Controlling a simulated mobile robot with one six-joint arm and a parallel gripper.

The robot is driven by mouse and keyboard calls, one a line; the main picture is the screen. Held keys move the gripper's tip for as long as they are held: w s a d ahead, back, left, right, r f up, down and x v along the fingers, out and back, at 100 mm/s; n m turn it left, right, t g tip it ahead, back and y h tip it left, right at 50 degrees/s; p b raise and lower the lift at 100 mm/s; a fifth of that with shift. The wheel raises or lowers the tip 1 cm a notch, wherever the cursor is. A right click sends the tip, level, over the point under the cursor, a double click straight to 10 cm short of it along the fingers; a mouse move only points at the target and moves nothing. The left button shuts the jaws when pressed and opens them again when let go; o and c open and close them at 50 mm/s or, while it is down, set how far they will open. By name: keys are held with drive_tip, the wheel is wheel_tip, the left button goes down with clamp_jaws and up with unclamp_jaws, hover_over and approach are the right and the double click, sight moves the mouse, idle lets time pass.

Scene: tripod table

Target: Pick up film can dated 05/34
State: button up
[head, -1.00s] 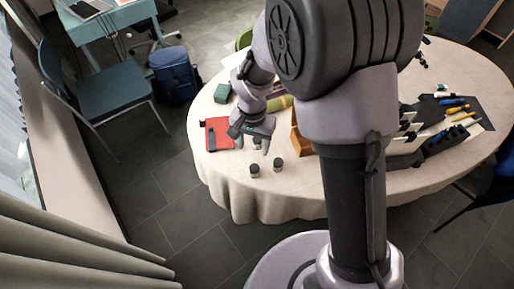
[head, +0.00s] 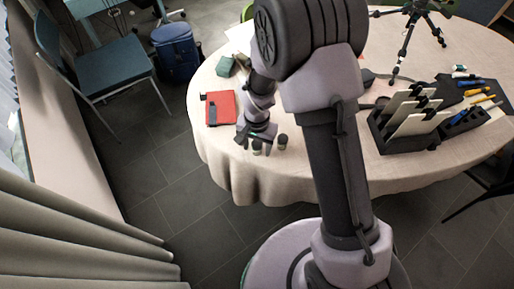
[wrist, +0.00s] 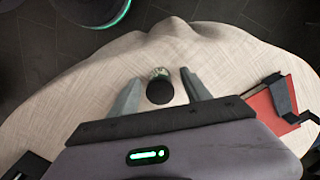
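In the wrist view, one dark-lidded can (wrist: 160,91) with a pale label stands between the two open fingers (wrist: 161,78), with a gap on both sides. The date on the label is too small to read.
A red book (head: 220,108) with a dark strap lies left of my gripper, and a green box (head: 226,66) sits behind it. A dark rack (head: 408,130) with upright panels and a tripod (head: 405,45) stand on the right. The cloth-covered table edge (head: 262,190) is close in front.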

clamp_jaws()
